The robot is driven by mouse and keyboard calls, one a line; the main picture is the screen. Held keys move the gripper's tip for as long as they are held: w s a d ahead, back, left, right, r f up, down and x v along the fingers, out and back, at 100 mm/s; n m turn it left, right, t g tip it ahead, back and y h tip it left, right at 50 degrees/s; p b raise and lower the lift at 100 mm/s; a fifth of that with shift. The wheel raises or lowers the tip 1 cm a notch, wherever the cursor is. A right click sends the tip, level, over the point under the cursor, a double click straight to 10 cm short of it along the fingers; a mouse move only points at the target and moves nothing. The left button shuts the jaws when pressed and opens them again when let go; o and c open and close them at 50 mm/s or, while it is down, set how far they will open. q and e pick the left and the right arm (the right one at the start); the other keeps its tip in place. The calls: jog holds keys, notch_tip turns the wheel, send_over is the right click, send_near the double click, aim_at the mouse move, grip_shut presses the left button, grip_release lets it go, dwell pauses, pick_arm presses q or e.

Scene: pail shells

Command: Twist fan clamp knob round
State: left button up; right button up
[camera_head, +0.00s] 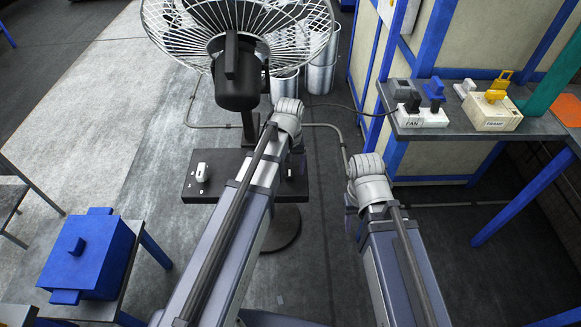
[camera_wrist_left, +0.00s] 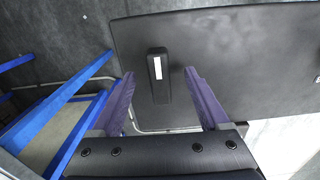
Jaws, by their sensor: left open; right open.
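The fan (camera_head: 237,70) stands on a post with a dark plate (camera_head: 225,192) below its motor. A knob (camera_head: 202,173) with a white mark sits on the left part of the plate. The left wrist view shows a black bar-shaped knob (camera_wrist_left: 158,75) with a white stripe, upright in the picture on the dark plate (camera_wrist_left: 235,60). My left gripper (camera_wrist_left: 155,85) is open, one finger on each side of the knob in that view, with gaps visible. Contact is not seen.
A blue lidded box (camera_head: 88,255) stands on a small table at the left. A bench (camera_head: 455,130) at the right holds a FAN switch box (camera_head: 422,116) and a yellow-topped box (camera_head: 490,112). Metal pails (camera_head: 321,75) stand behind the fan. Floor left of the fan is clear.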

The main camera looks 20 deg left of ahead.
pick_arm(q)
notch_tip(320, 180, up, 7)
jog(key=p, duration=0.7)
dwell(0.3)
jog(key=shift+s+d, duration=0.1)
jog(key=s+d+m+y, duration=0.1)
jog(key=s+d+m, duration=0.5)
jog(key=s+d, duration=0.4)
jog(key=s, duration=0.4)
jog(key=shift+m, duration=0.4)
